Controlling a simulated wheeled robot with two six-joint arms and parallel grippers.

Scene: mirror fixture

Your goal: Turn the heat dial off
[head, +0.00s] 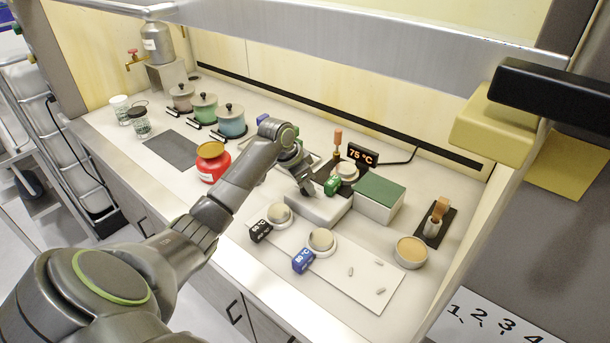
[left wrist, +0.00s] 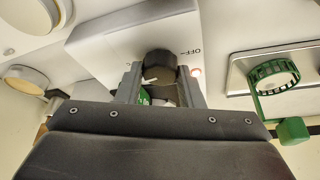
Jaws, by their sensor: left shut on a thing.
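The white heater block (head: 322,209) stands at the middle of the bench, with a dark top plate. In the left wrist view the heater's white face (left wrist: 120,45) carries a black round dial (left wrist: 160,64), with a white mark near its lower left. The word OFF is printed to the right of the dial, above a small reddish spot. My left gripper (head: 308,190) is at the heater; in the left wrist view its two fingers (left wrist: 160,88) are on either side of the dial, shut on it. The head view does not show the dial clearly. My right gripper is not in view.
A display (head: 363,154) reading 75 °C stands behind the heater. A green-lidded box (head: 379,198) is to its right. Round dishes tagged 60 °C (head: 278,214) and 80 °C (head: 321,241) sit in front. A red jar (head: 212,162) is left of my forearm.

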